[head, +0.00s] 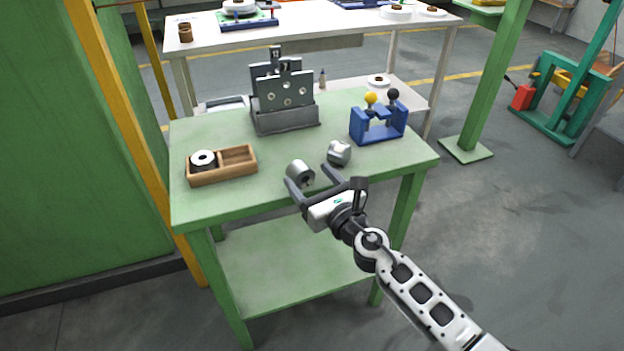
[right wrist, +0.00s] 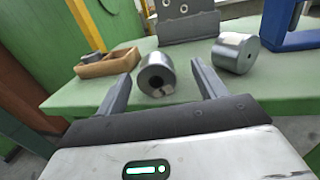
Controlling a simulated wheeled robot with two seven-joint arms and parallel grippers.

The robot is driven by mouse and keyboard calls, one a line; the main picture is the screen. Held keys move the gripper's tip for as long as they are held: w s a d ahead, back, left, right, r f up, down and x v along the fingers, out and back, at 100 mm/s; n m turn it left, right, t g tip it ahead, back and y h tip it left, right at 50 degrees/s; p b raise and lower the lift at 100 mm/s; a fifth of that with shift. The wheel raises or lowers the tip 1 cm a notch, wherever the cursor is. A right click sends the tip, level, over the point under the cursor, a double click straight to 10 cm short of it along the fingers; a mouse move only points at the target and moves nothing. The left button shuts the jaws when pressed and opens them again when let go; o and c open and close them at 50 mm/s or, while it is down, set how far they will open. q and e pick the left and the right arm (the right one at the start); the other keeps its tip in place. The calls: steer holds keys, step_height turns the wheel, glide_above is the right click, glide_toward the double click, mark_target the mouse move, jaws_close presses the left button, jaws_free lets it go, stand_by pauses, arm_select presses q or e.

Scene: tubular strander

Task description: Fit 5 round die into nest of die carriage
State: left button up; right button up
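Two silver metal cylinders lie on the green table; I cannot tell which is the 5 round die. The nearer cylinder (head: 299,173) shows a dark bore and a slot in its end face in the right wrist view (right wrist: 157,75). The other cylinder (head: 339,152) lies to its right, also in the right wrist view (right wrist: 235,53). My right gripper (head: 312,177) is open and empty, its fingers on either side of the nearer cylinder, with no clear contact. A blue frame (head: 377,134) with yellow and black knobs, possibly the die carriage, stands behind right. My left gripper is out of view.
A grey rack (head: 287,121) with upright numbered plates stands at the back of the green table (head: 285,195). A wooden tray (head: 236,174) holding a black-and-white roll (head: 204,160) is at left.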

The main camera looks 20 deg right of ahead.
steer(key=shift+s+f, duration=0.2)
steer(key=shift+s, duration=0.05)
arm_select(q)
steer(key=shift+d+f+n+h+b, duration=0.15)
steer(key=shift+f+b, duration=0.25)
steer(key=shift+b, duration=0.6)
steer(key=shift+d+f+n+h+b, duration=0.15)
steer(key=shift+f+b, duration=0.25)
steer(key=shift+b, duration=0.55)
arm_select(e)
steer(key=v, duration=1.5)
steer(key=shift+s+d+r, duration=0.15)
steer(key=shift+s, duration=0.05)
